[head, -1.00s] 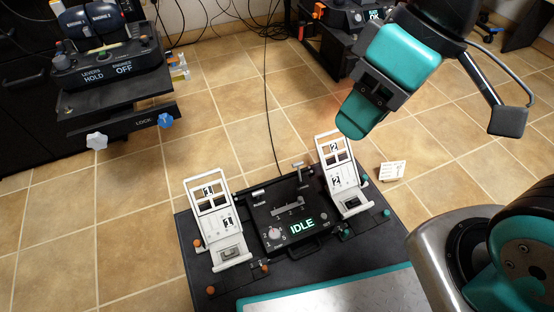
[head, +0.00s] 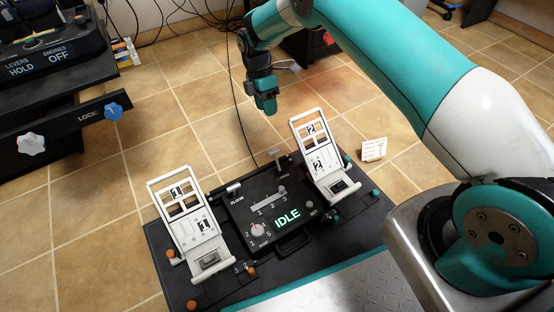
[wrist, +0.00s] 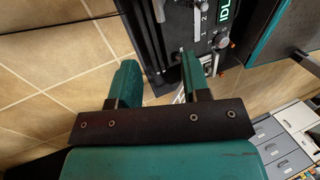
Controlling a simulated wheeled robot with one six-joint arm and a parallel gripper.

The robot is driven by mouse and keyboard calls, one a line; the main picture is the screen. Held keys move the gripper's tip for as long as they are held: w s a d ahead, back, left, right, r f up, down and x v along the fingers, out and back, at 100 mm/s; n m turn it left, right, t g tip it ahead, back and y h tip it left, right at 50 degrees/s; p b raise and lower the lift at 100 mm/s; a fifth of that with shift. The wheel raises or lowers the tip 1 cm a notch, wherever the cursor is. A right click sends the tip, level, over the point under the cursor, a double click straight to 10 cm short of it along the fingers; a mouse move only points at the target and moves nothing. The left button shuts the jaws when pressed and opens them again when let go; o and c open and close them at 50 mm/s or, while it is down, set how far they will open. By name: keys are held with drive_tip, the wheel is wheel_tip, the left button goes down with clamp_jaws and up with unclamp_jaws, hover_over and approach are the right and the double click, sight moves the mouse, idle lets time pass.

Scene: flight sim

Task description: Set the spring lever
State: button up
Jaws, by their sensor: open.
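The black console (head: 240,218) between two white pedal plates has a lit "IDLE" display (head: 287,217). A small upright lever with a pale handle (head: 275,152) stands at its far edge. A grey slotted piece marked 1 2 3 (head: 268,196) lies nearer. No label shows which part is the spring lever. My gripper (head: 266,106) hangs above the floor beyond the console, apart from it. In the wrist view, my gripper (wrist: 158,82) has its two teal fingers spread with nothing between them; the console (wrist: 178,35) shows beyond them.
White plates marked 1 (head: 187,215) and 2 (head: 322,160) stand up on either side of the console. A small white card (head: 373,149) is on the tiles at right. Another panel (head: 50,45) with a white star knob (head: 31,144) stands at left.

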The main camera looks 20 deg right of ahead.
sight(276, 149)
drive_tip(key=b+x, duration=0.8)
drive_tip(key=x, duration=1)
drive_tip(key=shift+w+d+f, duration=0.1)
drive_tip(key=shift+d+f, duration=0.1)
drive_tip(key=shift+f, duration=0.1)
